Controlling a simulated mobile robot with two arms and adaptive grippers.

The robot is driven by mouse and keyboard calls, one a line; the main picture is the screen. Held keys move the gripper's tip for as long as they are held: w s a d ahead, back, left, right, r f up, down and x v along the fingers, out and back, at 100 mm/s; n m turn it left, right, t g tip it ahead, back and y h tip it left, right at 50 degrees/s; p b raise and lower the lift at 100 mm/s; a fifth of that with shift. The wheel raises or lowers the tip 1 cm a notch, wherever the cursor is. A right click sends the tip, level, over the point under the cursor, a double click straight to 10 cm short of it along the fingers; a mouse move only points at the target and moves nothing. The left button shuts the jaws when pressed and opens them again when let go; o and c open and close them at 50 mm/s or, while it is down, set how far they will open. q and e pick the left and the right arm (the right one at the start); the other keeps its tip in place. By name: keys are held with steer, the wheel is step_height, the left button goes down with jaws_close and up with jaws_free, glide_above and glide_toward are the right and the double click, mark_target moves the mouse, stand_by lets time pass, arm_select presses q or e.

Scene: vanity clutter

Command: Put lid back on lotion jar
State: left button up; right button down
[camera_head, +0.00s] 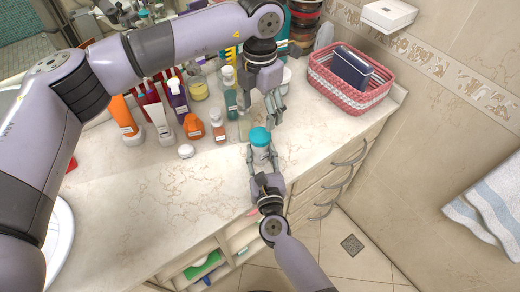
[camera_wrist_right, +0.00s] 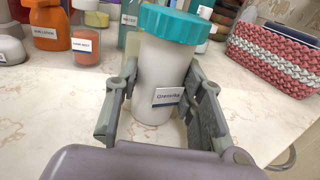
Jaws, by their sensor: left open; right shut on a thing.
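The white lotion jar (camera_head: 260,153) stands near the front edge of the counter, upright. Its teal ribbed lid (camera_head: 260,136) rests on top; I cannot tell whether it is fully seated. My right gripper (camera_head: 262,160) is shut on the jar, one finger on each side of its body. In the right wrist view the jar (camera_wrist_right: 160,75) carries a small white label, and the lid (camera_wrist_right: 176,24) covers its top. My left gripper (camera_head: 276,118) is open and empty, just above and behind the lid, apart from it.
Behind and left stand several bottles, including an orange tube (camera_head: 124,118) and a teal-grey bottle (camera_head: 229,92). A small white round item (camera_head: 186,151) lies left. A red-and-white basket (camera_head: 340,92) stands back right. The front-left counter (camera_head: 165,200) is clear.

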mark_target(260, 135)
arm_select(q)
steer(key=n, duration=0.6)
steer(key=shift+n, duration=0.3)
steer(key=n, duration=1.2)
steer(key=shift+n, duration=0.3)
steer(key=n, duration=0.6)
steer(key=shift+f, duration=0.1)
steer(key=shift+f, duration=3.95)
